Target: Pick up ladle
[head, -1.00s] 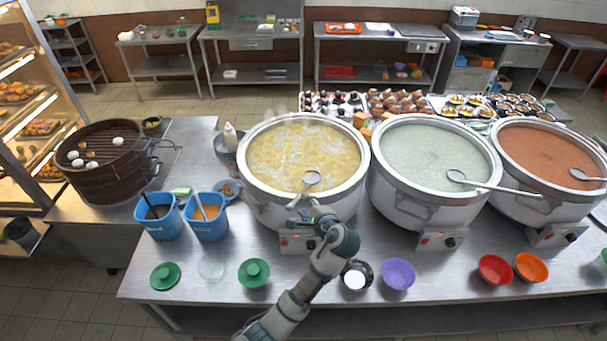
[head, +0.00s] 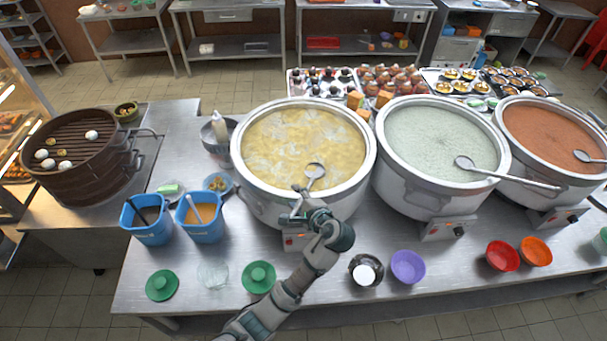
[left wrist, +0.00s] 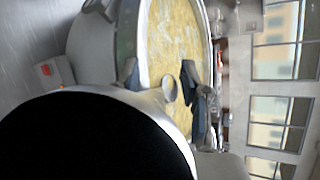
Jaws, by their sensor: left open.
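A metal ladle (head: 315,171) rests at the near rim of the left stockpot (head: 255,195), which holds yellow congee. Its bowl is over the congee and its handle slants toward me over the rim. My left gripper (head: 296,209) is at the front of this pot, close to the handle. In the left wrist view, the open left gripper (left wrist: 160,78) has dark fingers on either side of the ladle's bowl (left wrist: 169,89). The large dark shape there hides much of the handle, and I cannot tell whether a finger touches it. My right gripper is not in view.
Two more stockpots with ladles, one pale (head: 405,185) and one red-brown (head: 522,175), stand to the right. Blue containers (head: 202,229) are left of the gripper. Green lids, a dark bowl (head: 366,270) and a purple bowl (head: 408,267) lie along the front of the steel counter.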

